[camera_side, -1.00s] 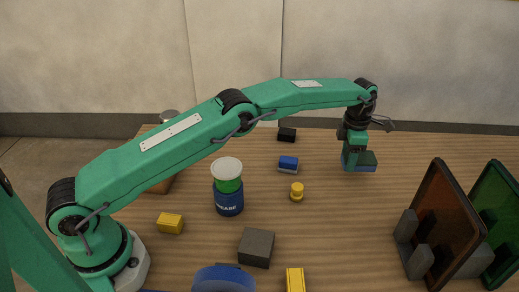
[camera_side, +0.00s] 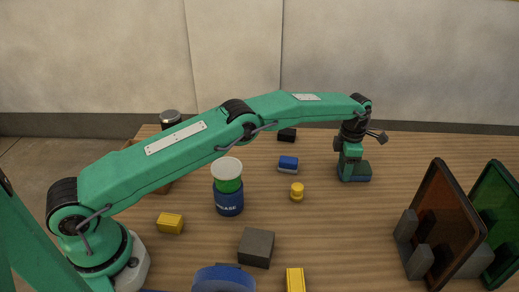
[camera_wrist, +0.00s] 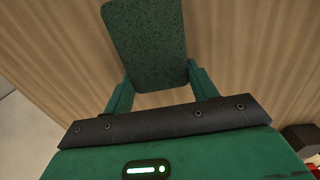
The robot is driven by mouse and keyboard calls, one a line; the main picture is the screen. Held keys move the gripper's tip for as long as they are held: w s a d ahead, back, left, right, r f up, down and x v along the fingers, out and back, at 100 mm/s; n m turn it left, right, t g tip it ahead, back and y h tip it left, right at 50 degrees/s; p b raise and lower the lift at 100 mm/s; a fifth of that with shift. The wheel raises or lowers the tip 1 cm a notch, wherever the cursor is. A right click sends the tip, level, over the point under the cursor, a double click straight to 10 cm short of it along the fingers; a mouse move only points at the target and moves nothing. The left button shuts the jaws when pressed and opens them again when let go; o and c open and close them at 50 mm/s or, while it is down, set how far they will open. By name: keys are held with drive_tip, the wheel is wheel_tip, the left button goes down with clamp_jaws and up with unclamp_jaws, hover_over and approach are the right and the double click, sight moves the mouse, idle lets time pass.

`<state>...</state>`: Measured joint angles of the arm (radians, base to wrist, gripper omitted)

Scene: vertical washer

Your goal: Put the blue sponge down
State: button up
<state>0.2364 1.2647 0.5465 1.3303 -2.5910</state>
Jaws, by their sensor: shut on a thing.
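My gripper (camera_side: 351,170) is shut on a sponge with a dark green speckled top (camera_side: 363,167) and a blue lower layer, at the right back of the table. In the wrist view the green face of the sponge (camera_wrist: 147,40) sits between my two fingers, reaching beyond them. In the side view the sponge is level and low at the table surface. I cannot tell whether its underside touches the wood. Part of the sponge is hidden behind the fingers.
A small blue and white block (camera_side: 288,164) and a yellow knob-shaped piece (camera_side: 297,192) stand left of my gripper. A black block (camera_side: 287,134) lies farther back. Racked brown (camera_side: 440,225) and green panels (camera_side: 496,215) stand at front right. Wood between is clear.

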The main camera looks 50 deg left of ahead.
drive_tip(key=shift+f, duration=0.15)
drive_tip(key=o, duration=1)
drive_tip(key=shift+r, duration=3.9)
drive_tip(key=shift+r, duration=0.1)
